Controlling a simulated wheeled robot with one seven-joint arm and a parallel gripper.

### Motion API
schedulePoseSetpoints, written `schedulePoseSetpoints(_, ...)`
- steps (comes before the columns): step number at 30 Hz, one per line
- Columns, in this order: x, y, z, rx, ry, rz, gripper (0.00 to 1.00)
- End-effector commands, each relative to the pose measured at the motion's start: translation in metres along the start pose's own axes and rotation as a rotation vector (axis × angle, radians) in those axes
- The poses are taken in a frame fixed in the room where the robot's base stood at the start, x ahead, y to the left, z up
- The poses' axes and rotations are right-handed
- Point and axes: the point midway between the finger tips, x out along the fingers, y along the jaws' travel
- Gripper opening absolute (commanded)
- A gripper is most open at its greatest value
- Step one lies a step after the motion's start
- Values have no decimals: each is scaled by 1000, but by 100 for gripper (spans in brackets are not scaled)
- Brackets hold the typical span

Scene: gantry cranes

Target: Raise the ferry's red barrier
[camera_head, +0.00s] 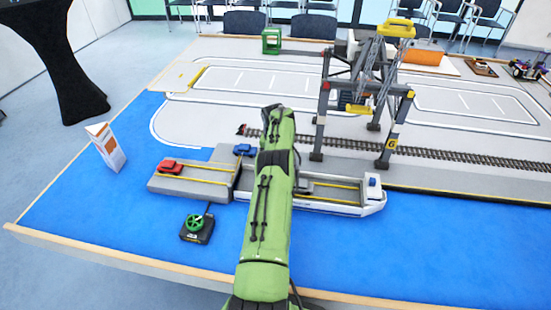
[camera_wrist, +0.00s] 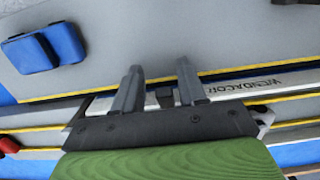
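The white ferry (camera_head: 345,208) with yellow deck lines lies on the blue water area, partly covered by my green arm in the head view. Its white, lettered side (camera_wrist: 262,84) shows in the wrist view. No barrier arm can be made out clearly. My gripper (camera_wrist: 160,82) is open over the ferry's edge, its two fingers apart. A small dark part (camera_wrist: 165,97) shows between them; I cannot tell what it is. My arm hides the gripper in the head view.
A grey ramp (camera_head: 190,185) with a red car (camera_head: 170,166) adjoins the ferry's left. A blue car (camera_head: 242,150) stands on the quay. A gantry crane (camera_head: 390,140) rises behind the ferry. A black box with green handwheel (camera_head: 195,223) sits front left.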

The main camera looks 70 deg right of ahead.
Motion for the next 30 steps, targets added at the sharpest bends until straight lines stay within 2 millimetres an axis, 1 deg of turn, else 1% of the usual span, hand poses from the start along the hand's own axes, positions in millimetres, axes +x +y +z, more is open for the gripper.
schedulePoseSetpoints(8, -3, -1, 1, 3, -3, -2, 42)
schedulePoseSetpoints(11, -16, -1, 2, 2, -5, -1, 42)
schedulePoseSetpoints(14, -41, -1, 2, 2, -7, -1, 42)
schedulePoseSetpoints(21, -111, -1, 1, 2, -5, 0, 42)
schedulePoseSetpoints(24, -135, -1, 1, 2, -3, -1, 42)
schedulePoseSetpoints(27, -152, -1, 1, 2, -3, 0, 42)
schedulePoseSetpoints(30, -158, -1, 0, 2, -2, -1, 42)
